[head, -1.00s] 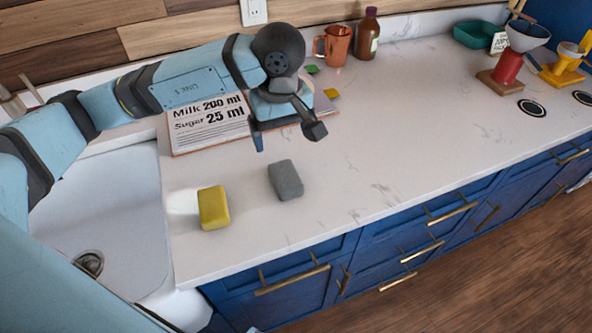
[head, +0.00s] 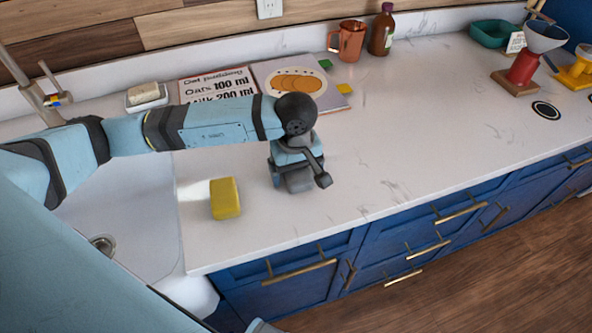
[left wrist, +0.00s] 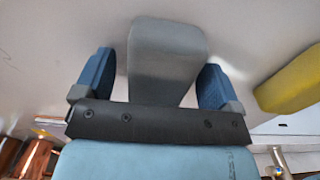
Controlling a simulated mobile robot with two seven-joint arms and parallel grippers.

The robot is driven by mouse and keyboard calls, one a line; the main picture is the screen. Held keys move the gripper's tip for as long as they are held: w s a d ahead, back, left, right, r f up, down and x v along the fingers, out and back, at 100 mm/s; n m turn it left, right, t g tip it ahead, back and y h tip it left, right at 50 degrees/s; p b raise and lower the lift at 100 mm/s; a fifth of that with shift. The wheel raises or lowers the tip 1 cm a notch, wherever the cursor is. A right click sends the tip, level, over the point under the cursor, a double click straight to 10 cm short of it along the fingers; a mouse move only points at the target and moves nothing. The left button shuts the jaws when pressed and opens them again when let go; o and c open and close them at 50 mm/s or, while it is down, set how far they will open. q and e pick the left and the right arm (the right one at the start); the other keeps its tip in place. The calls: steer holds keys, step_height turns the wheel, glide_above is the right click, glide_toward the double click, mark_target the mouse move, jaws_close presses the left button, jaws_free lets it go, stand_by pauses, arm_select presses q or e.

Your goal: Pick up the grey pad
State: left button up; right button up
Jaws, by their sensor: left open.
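The grey pad (head: 297,181) lies on the white countertop, partly hidden below my left gripper (head: 300,183) in the head view. In the left wrist view the grey pad (left wrist: 165,55) shows between the two blue fingers of my left gripper (left wrist: 160,78). My right gripper is not in view.
A yellow sponge (head: 225,198) lies left of the pad, close by; it also shows in the left wrist view (left wrist: 292,80). The sink (head: 130,215) is further left. An open recipe book (head: 290,75), a copper mug (head: 347,42) and a brown bottle (head: 382,30) stand behind.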

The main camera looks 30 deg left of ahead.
arm_select(q)
steer(key=shift+c, duration=0.2)
steer(key=c, duration=1)
steer(key=shift+r, duration=0.1)
step_height(320, 180, up, 20)
steer(key=shift+f+b, duration=0.1)
steer(key=shift+b, duration=0.25)
steer(key=shift+o, duration=1)
steer(key=shift+c, duration=0.4)
